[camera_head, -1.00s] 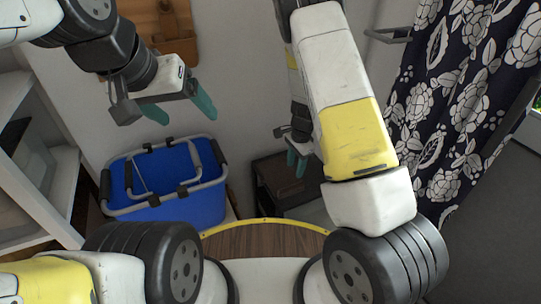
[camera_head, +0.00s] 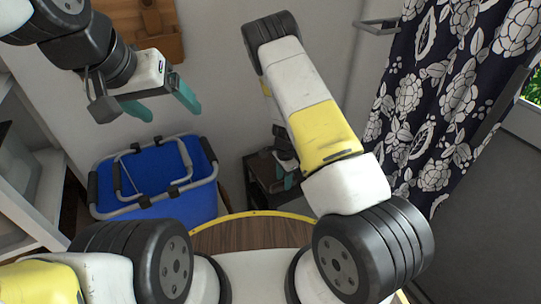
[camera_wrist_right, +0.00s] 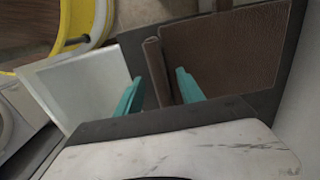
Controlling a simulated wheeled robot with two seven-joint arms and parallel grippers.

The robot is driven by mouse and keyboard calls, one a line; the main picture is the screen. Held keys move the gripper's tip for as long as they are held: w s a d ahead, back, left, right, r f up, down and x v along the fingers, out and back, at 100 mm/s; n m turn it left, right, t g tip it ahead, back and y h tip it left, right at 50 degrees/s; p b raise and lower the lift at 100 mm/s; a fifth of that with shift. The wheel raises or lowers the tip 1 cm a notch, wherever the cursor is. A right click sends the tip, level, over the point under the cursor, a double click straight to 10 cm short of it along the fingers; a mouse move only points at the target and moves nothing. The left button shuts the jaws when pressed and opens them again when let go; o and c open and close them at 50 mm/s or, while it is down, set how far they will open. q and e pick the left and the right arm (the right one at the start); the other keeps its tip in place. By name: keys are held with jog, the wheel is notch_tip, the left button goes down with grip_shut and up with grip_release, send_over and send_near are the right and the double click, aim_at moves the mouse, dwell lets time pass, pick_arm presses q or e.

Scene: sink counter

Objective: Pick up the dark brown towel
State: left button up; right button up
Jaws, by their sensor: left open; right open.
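The dark brown towel (camera_wrist_right: 232,52) lies flat over a dark grey surface in the right wrist view, with a narrow raised fold (camera_wrist_right: 156,70) at its left side. In the head view the towel (camera_head: 268,172) is small and partly hidden by my right arm. My right gripper (camera_wrist_right: 161,90) is open, with one teal finger on each side of the raised fold; I cannot tell whether they touch it. It also shows in the head view (camera_head: 284,182), partly hidden. My left gripper (camera_head: 160,103) is open and empty, high above the blue basket.
A blue basket (camera_head: 190,204) with grey handles stands left of the towel. White shelves (camera_head: 50,185) are at far left. A patterned curtain (camera_head: 430,110) hangs at right, beside a wall bar (camera_head: 376,26). A pale panel (camera_wrist_right: 85,85) lies beside the towel's dark support.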

grip_shut()
dwell(1.4)
